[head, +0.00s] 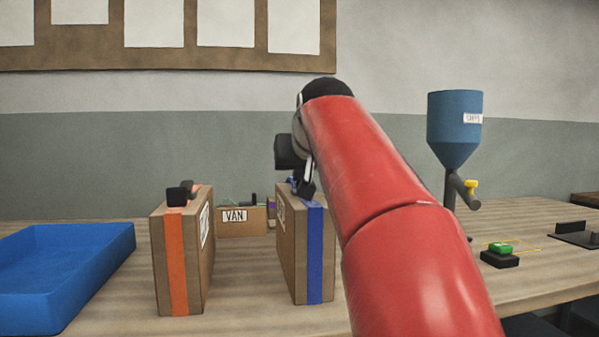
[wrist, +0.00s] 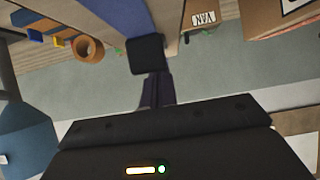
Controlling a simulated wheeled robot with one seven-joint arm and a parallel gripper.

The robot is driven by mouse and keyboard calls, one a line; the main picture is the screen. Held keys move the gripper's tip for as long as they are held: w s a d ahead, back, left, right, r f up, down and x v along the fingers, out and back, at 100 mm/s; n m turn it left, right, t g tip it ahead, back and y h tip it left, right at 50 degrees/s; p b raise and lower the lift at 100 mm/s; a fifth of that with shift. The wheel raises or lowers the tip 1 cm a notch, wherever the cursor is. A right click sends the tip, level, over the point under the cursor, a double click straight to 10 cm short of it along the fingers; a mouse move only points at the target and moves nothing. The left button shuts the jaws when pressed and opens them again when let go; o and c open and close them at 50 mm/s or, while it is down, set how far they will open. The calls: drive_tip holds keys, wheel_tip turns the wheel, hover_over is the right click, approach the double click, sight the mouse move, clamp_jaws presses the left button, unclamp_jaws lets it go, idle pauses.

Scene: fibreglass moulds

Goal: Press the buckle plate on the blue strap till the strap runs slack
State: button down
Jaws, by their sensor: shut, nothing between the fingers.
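A tall brown mould (head: 290,250) stands on the table with a blue strap (head: 315,255) down its narrow front face. In the wrist view the blue strap (wrist: 118,18) runs to a dark square buckle plate (wrist: 146,54). My gripper (head: 306,186) is shut and empty, over the top of this mould. In the wrist view its closed fingers (wrist: 154,78) end at the edge of the plate; I cannot tell if they touch it. In the head view my gripper and arm hide much of the buckle. No sag shows in the visible strap.
A similar mould with an orange strap (head: 175,260) and black buckle (head: 178,195) stands to the left. A blue tray (head: 110,258) lies further left. A box marked VAN (head: 242,222) is behind. A blue hopper (head: 455,125) and green button (head: 501,249) are right.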

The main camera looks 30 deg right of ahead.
drive_tip(key=shift+s+a, duration=0.1)
drive_tip(key=shift+s, duration=0.2)
drive_tip(key=shift+r+p, duration=0.55)
drive_tip(key=shift+r, duration=0.05)
drive_tip(key=r+p, duration=0.1)
drive_tip(key=s+r+p, duration=0.1)
drive_tip(key=r, duration=0.1)
drive_tip(key=shift+a+p, duration=0.15)
drive_tip(key=shift+p, duration=0.25)
drive_tip(key=f+v, duration=0.1)
drive_tip(key=v, duration=0.9)
drive_tip(key=shift+s, duration=0.25)
drive_tip(key=shift+a, duration=0.1)
